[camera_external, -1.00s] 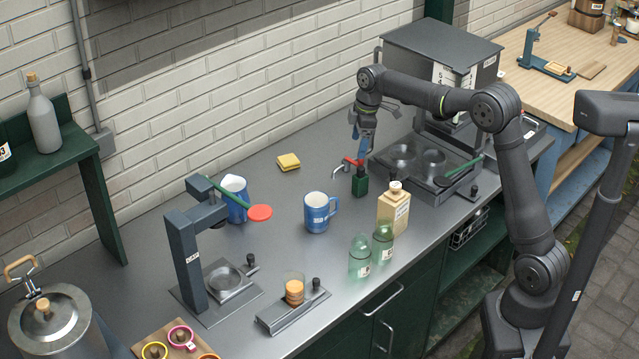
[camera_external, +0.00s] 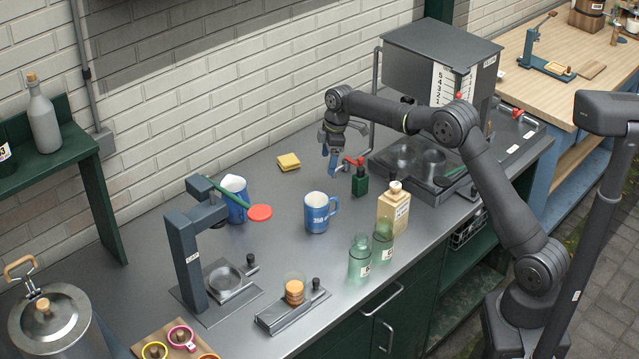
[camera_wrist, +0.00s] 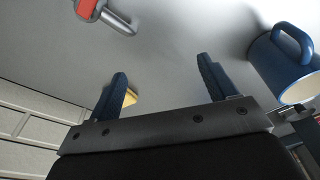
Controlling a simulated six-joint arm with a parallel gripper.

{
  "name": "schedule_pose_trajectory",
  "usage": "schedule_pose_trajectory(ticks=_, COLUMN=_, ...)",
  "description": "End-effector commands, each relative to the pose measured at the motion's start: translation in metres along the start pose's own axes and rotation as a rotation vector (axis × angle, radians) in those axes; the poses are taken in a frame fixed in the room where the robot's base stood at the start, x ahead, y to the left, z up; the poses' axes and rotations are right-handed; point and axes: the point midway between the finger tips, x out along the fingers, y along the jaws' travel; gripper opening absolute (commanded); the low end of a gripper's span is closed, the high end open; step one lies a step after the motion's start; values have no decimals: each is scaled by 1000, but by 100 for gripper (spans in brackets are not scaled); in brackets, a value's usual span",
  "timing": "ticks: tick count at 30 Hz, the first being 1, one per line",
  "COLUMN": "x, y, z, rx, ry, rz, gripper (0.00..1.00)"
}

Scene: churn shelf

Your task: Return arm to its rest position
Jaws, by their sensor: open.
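My gripper (camera_external: 331,160) is above the grey metal counter, to the left of the small green tap block (camera_external: 360,182) with its red handle. In the wrist view my gripper (camera_wrist: 160,90) shows two blue fingers set wide apart with nothing between them. It is open and empty, and its fingers point down. My arm reaches over the counter from its base at the right, with the elbow raised. The blue mug (camera_external: 319,212) stands on the counter, nearer the front than my gripper, and shows at the right of the wrist view (camera_wrist: 285,66).
A cream bottle (camera_external: 394,210) and two green glass jars (camera_external: 360,258) stand near the front edge. A yellow sponge (camera_external: 288,162) lies by the wall. A second blue-and-white jug (camera_external: 236,196) is beside the blue press stand (camera_external: 188,262). A dark box machine (camera_external: 425,60) stands behind my arm.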

Motion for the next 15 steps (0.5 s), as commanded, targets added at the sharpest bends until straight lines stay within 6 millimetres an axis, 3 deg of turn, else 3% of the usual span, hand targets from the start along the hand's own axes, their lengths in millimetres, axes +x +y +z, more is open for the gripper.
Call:
schedule_pose_trajectory(ticks=6, x=14, y=-2, z=-16, rx=-1, ry=0, rz=0, gripper=78)
schedule_pose_trajectory(ticks=15, x=16, y=-3, z=-19, rx=1, ry=0, rz=0, gripper=78)
